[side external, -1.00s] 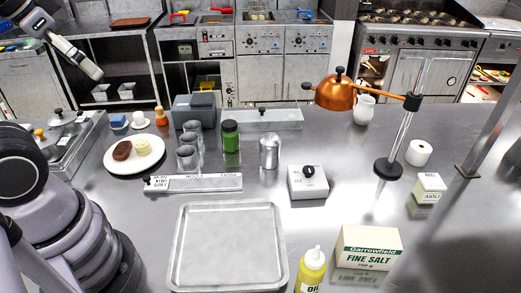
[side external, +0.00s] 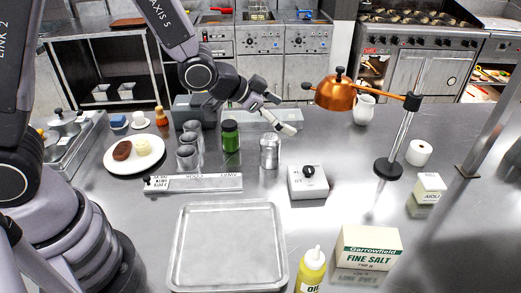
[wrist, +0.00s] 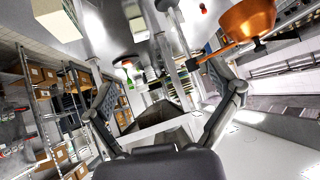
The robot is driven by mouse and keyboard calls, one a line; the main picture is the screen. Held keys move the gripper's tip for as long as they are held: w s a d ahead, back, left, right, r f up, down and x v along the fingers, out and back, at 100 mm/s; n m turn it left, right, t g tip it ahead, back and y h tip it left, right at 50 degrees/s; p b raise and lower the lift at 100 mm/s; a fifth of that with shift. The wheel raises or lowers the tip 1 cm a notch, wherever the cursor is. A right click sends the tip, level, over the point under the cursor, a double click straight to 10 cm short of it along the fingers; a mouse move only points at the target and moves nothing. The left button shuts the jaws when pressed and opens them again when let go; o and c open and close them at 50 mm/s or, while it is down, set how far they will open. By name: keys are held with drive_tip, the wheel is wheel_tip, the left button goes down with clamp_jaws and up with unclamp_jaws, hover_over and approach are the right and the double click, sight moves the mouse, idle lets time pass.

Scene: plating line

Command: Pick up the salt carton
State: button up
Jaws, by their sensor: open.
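The salt carton (side external: 368,248) is a cream box with a green band and the words "FINE SALT". It stands on the steel counter at the front right in the side view. My gripper (side external: 284,113) is in the air over the back middle of the counter, well behind and to the left of the carton. In the wrist view my gripper (wrist: 170,95) has its two fingers spread wide with nothing between them.
An oil bottle (side external: 312,270) stands just left of the carton, beside an empty tray (side external: 178,245). A copper heat lamp (side external: 340,93) on a stand rises behind the carton. A small aioli box (side external: 429,188) and a white roll (side external: 419,152) stand behind it to the right.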

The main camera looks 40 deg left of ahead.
drive_tip(key=d+f+m+h, duration=0.2)
drive_tip(key=d+f+h, duration=0.1)
drive_tip(key=d+f, duration=0.45)
drive_tip(key=m+g+h, duration=0.1)
drive_tip(key=h, duration=0.2)
approach(360, 236)
drive_tip(key=x, duration=0.6)
drive_tip(key=shift+w+d+f, duration=0.2)
drive_tip(key=shift+w+f, duration=0.05)
drive_tip(key=shift+f, duration=0.1)
drive_tip(key=shift+g, duration=0.3)
drive_tip(key=shift+r+x, duration=0.1)
drive_tip(key=shift+x, duration=1.4)
drive_tip(key=shift+r+x, duration=0.15)
drive_tip(key=shift+x, duration=1.35)
drive_tip(key=shift+c, duration=0.4)
drive_tip(key=c, duration=1.2)
